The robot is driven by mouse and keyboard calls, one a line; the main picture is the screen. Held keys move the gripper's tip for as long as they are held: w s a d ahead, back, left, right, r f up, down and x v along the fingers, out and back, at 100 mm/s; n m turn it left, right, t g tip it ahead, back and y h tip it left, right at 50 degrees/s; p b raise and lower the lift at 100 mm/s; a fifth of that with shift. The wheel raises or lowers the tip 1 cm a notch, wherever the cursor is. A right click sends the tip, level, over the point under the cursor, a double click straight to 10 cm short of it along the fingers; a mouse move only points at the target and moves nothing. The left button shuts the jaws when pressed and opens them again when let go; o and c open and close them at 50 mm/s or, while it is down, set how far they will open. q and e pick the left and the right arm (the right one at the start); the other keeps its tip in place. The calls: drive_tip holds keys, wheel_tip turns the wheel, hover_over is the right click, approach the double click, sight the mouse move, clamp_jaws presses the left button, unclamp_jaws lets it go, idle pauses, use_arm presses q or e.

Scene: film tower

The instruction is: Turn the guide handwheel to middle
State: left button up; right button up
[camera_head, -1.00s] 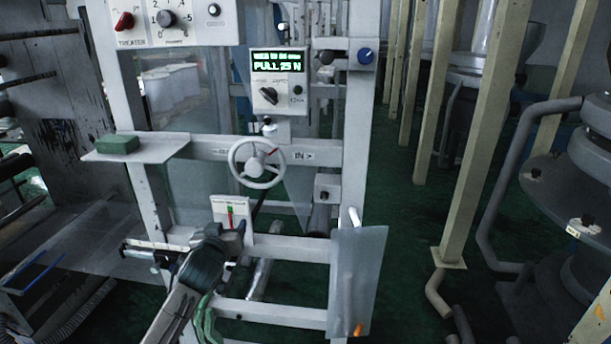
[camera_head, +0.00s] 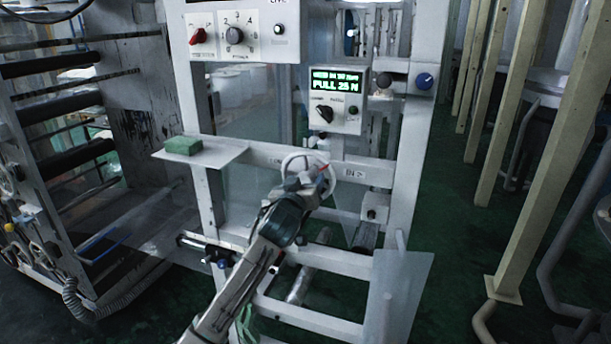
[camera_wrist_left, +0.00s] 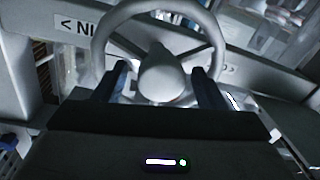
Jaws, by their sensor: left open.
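The guide handwheel (camera_head: 296,160) is a pale grey spoked wheel on the cross rail of the white frame, partly hidden behind my left gripper (camera_head: 304,182). In the left wrist view the handwheel (camera_wrist_left: 158,15) fills the upper middle, with its rounded hub (camera_wrist_left: 162,78) between the two dark fingers of my left gripper (camera_wrist_left: 163,85). The fingers are apart, one on each side of the hub; I cannot tell whether they touch the wheel. A red mark shows by the rim in the head view. My right gripper is not in view.
A display box (camera_head: 337,99) reading "PULL 25 N" sits above the wheel. A green block (camera_head: 184,145) lies on a shelf (camera_head: 226,154) at left. Cream posts (camera_head: 540,170) stand to the right.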

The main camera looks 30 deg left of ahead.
use_arm(q)
drive_tip(key=shift+w+a, duration=0.2)
drive_tip(key=shift+w, duration=0.15)
drive_tip(key=shift+c, duration=0.5)
drive_tip(key=c, duration=1.3)
drive_tip(key=shift+f, duration=0.1)
